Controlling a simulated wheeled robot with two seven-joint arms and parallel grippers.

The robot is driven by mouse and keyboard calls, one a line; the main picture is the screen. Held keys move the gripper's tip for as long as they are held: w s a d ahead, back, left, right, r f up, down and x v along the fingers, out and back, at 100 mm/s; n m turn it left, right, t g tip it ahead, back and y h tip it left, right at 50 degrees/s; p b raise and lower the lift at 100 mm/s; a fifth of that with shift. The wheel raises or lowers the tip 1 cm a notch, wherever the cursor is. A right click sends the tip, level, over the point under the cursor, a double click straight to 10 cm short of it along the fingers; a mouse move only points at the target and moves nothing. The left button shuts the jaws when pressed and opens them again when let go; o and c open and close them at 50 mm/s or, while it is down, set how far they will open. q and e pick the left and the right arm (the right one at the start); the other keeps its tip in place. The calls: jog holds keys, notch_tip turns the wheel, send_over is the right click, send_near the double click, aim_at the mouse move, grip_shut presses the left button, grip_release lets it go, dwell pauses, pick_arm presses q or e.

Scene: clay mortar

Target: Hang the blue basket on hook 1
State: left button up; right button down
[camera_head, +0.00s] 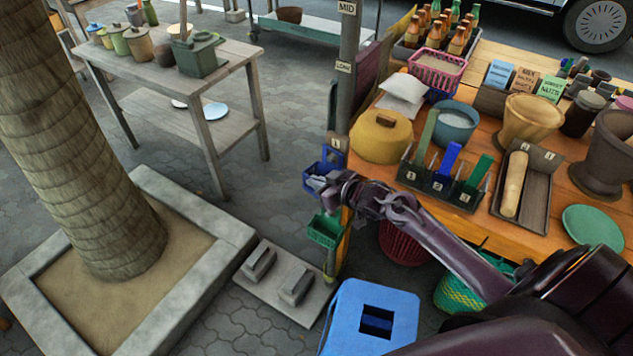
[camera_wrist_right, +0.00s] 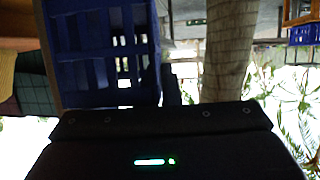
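The blue basket (camera_head: 312,178) is at the post by the table's left corner, above a small green basket (camera_head: 325,231). It fills the upper left of the right wrist view (camera_wrist_right: 95,45), very close to the gripper. My right gripper (camera_head: 321,184) is at the blue basket's right side and overlaps it in the head view. Its fingers are small and dark, so I cannot tell whether they are closed on the basket. A small tag (camera_head: 338,144) is on the post just above the basket. The hook itself is not clearly visible. My left gripper is out of view.
The post (camera_head: 345,85) carries several tags. The wooden table (camera_head: 480,222) on the right holds a yellow pot (camera_head: 380,140), a compartment rack and bowls. A blue stool (camera_head: 350,315) and a stone slab (camera_head: 315,300) stand below.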

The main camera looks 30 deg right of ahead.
jog(key=c, duration=2.1)
grip_release()
jog(key=shift+w+d, duration=0.1)
jog(key=shift+d, duration=0.3)
jog(key=o, duration=0.5)
jog(key=shift+d, duration=0.1)
jog(key=shift+o, duration=0.2)
jog(key=shift+a, duration=0.2)
jog(key=shift+s+d, duration=0.1)
jog(key=shift+s, duration=0.35)
jog(key=v, duration=0.7)
jog(key=shift+d, duration=0.1)
